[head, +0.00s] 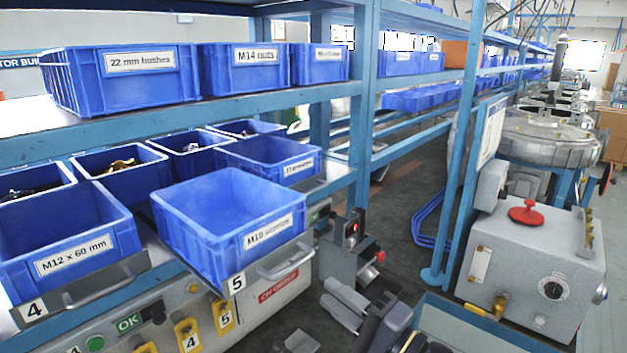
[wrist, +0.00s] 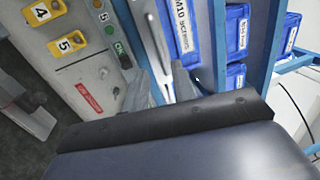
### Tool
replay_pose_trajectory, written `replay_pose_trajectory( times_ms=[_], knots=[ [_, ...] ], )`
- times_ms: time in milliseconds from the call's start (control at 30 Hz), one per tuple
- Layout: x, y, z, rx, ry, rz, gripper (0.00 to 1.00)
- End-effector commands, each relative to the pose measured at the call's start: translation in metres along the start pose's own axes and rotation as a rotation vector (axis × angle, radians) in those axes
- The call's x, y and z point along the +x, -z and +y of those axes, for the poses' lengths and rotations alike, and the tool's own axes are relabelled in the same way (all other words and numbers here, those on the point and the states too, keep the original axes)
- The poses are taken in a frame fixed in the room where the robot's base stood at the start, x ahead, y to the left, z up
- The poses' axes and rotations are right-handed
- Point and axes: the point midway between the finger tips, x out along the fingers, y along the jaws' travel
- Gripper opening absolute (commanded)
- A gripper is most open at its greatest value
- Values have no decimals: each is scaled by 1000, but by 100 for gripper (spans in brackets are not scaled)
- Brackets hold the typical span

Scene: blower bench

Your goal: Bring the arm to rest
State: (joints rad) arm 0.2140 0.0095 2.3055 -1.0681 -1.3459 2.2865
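My gripper (head: 343,303) is at the lower middle of the head view, in front of the bench and below the drawer front numbered 5. Its two grey fingers stand apart with nothing seen between them. In the wrist view my gripper (wrist: 162,88) shows the fingers apart, pointing toward the bench front. The drawer handle (head: 286,262) lies beyond the fingers and does not look gripped. The rest of my arm is only partly in view.
An empty blue M10 screws bin (head: 222,205) sits on the pulled-out drawer 5. An M12 x 60 mm bin (head: 70,245) stands left of it. A blue post (head: 462,160) and a grey machine with a red knob (head: 535,260) stand right. Dark floor (head: 405,205) shows between.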

Motion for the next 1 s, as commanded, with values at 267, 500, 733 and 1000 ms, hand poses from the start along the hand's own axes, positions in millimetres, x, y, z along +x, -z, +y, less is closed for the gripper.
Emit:
replay_pose_trajectory(
  times_ms=[267,500,733,1000],
  knots=[
    [34,-1,0,2,0,-6,26],
    [68,-1,0,2,0,-4,26],
    [91,0,-1,2,1,-1,26],
    [97,0,0,1,1,0,26]
  ],
)
